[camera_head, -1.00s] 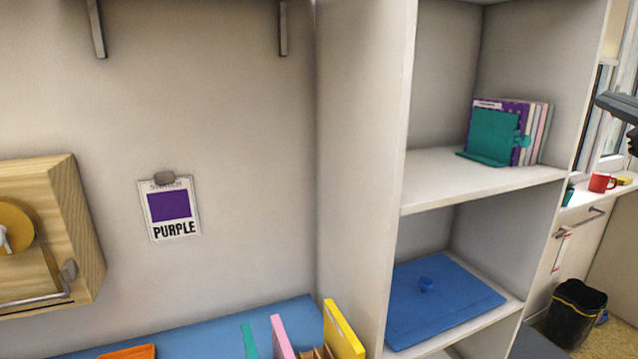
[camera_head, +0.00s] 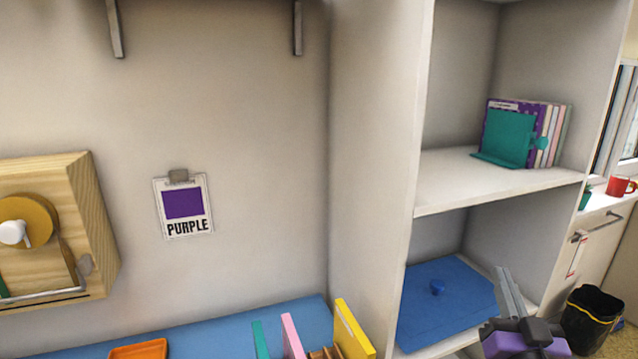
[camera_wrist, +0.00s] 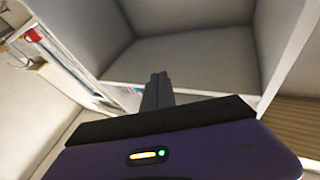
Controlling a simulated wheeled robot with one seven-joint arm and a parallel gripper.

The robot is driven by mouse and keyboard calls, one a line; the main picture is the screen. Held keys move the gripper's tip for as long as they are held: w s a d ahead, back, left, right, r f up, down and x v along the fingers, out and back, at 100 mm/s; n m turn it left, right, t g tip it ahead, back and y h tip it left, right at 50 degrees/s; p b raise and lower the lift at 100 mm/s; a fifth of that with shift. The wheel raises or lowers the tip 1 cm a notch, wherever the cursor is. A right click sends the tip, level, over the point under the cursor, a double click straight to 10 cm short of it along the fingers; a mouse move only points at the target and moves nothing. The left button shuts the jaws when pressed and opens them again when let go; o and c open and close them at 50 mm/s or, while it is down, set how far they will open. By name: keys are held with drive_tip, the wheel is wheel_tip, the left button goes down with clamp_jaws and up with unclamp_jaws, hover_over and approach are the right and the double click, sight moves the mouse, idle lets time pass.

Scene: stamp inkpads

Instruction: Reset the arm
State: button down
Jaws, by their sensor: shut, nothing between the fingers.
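My gripper (camera_head: 512,296) is in the lower right of the head view, in front of the shelf unit's lower compartment. Its long grey fingers are together with nothing between them, and they point upward. In the wrist view the shut fingers (camera_wrist: 157,92) stand in front of an empty-looking grey shelf compartment. The gripper's purple body hides the lower part of that view. In the head view the gripper overlaps the right edge of the blue board (camera_head: 455,300), and I cannot tell how far apart they are.
The white shelf unit (camera_head: 375,150) has several books (camera_head: 545,135) behind a teal bookend (camera_head: 505,138). A purple card (camera_head: 183,205) hangs on the wall. A blue desk surface (camera_head: 225,325) holds an orange tray (camera_head: 138,350). A black bin (camera_head: 590,322) stands at right.

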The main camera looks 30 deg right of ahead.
drive_tip(key=s+a+f+n+y, duration=0.2)
drive_tip(key=s+a+f+y, duration=0.15)
drive_tip(key=a, duration=0.55)
drive_tip(key=s+a+f+n+t+y, duration=0.1)
drive_tip(key=s+a+f+n+y, duration=0.15)
drive_tip(key=a+f, duration=0.45)
drive_tip(key=s+a+f+n+y, duration=0.2)
drive_tip(key=s+a+y, duration=0.2)
drive_tip(key=a, duration=0.6)
drive_tip(key=s+a+f+n+g+y, duration=0.2)
drive_tip(key=s+a+f+n+y, duration=0.1)
drive_tip(key=s+a, duration=0.4)
drive_tip(key=shift+s+f+y, duration=0.55)
drive_tip(key=shift+f+y, duration=0.3)
drive_tip(key=shift+y, duration=0.05)
